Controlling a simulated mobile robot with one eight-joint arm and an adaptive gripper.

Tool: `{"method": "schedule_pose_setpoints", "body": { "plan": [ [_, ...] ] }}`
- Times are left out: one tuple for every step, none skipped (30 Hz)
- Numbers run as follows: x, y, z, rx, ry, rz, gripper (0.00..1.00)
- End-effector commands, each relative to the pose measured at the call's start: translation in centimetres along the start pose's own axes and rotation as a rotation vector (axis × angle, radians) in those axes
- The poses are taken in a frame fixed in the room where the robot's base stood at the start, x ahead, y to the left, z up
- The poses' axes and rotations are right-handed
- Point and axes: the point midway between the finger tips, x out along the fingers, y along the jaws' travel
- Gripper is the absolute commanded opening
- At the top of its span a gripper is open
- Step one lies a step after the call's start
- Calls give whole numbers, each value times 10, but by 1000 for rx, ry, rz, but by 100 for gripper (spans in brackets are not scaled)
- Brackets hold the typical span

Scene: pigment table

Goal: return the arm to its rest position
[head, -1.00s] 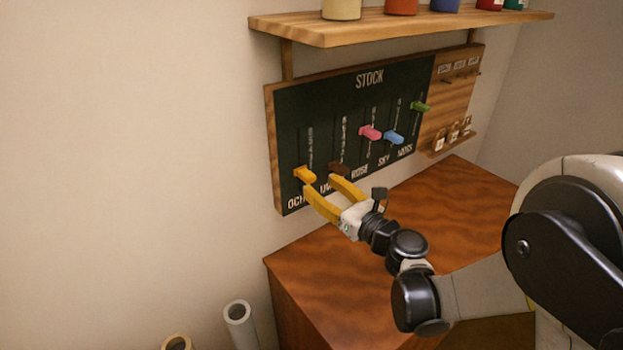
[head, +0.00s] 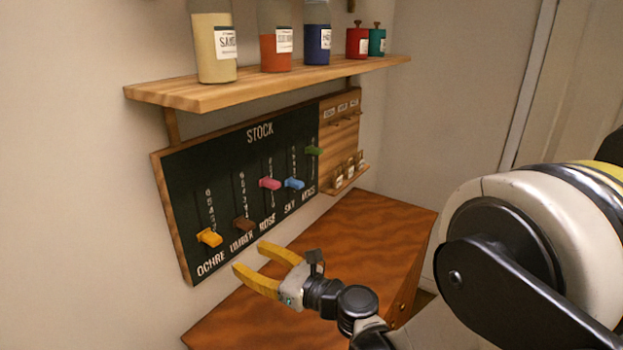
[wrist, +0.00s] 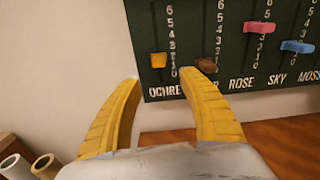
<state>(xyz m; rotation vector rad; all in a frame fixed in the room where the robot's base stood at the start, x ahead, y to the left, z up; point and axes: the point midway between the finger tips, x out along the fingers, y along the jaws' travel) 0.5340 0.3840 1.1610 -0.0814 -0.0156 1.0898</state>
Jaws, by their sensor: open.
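My gripper (head: 249,261) has yellow fingers and is open and empty. In the head view it hangs in front of the lower edge of the dark STOCK board (head: 185,225), above the wooden table (head: 345,245). In the wrist view my gripper (wrist: 162,82) points toward the board's lower left, its fingers apart from the sliders. The ochre slider (head: 209,237) and the umber slider (head: 243,224) sit low. The rose slider (head: 270,184) and sky slider (head: 294,183) sit higher, and the green moss slider (head: 314,150) is at the right.
A wooden shelf (head: 185,97) with several jars, including a cream one (head: 214,50), juts out above the board. A small wooden panel (head: 338,110) with pegs and little bottles adjoins the board. In the wrist view, rolled tubes (wrist: 14,166) stand at lower left.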

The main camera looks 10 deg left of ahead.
Motion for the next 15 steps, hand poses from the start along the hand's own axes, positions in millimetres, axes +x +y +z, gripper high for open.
{"method": "schedule_pose_setpoints", "body": {
  "plan": [
    [-7,-3,1,-66,26,-4,49],
    [-12,-5,2,-124,48,-5,49],
    [-21,-9,3,-217,86,-7,49],
    [-29,-12,3,-298,120,-5,49],
    [-39,-15,3,-384,156,-1,49],
    [-53,-18,2,-505,211,8,49],
    [-64,-22,1,-598,254,17,49],
    [-76,-24,0,-689,298,32,49],
    [-94,-27,-3,-806,358,53,49],
    [-107,-29,-5,-894,403,73,49],
    [-121,-30,-8,-979,449,96,49],
    [-141,-32,-12,-1090,511,132,49],
    [-156,-34,-15,-1171,559,162,49],
    [-172,-34,-19,-1250,606,197,49],
    [-194,-35,-24,-1352,670,249,49]
  ]
}}
